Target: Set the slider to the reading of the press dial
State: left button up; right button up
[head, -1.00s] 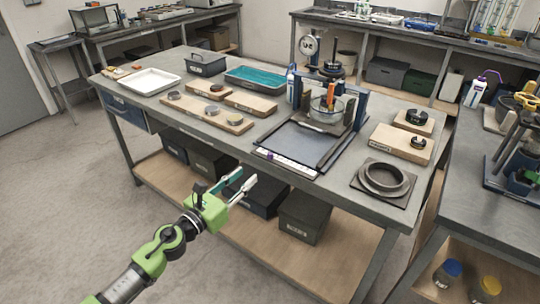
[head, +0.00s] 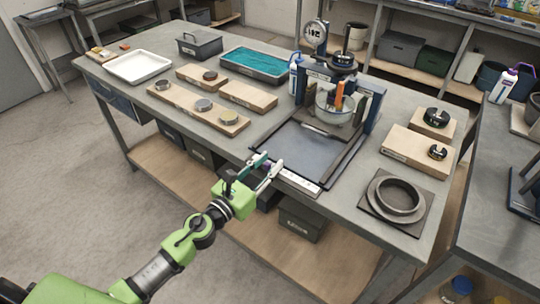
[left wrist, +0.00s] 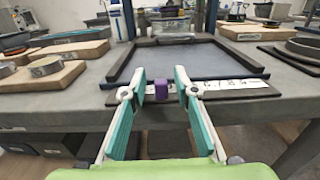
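The slider's purple knob (left wrist: 161,89) sits near the left end of a white marked scale strip (left wrist: 235,85) at the front edge of the press tray. The strip also shows in the head view (head: 300,180). My left gripper (head: 270,163) is open at the tray's front edge. In the left wrist view its two fingertips (left wrist: 162,87) appear on either side of the knob, with gaps; whether they reach it in depth is unclear. The press dial (head: 316,33) is a round white face on the press (head: 318,85); its reading is too small to tell. My right gripper is not in view.
Wooden boards with round weights (head: 200,110) lie left of the press. A teal-filled tray (head: 255,64) and a white tray (head: 138,67) stand behind. A ring on a dark plate (head: 396,197) lies to the right. The floor before the bench is clear.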

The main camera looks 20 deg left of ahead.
pick_arm(q)
jog(key=shift+s+r, duration=0.1)
jog(key=shift+s, duration=0.05)
grip_shut()
jog(key=shift+w+a, duration=0.2)
jog(key=shift+a, duration=0.3)
grip_release()
jog(key=shift+d, duration=0.15)
jog(key=v, duration=1.2)
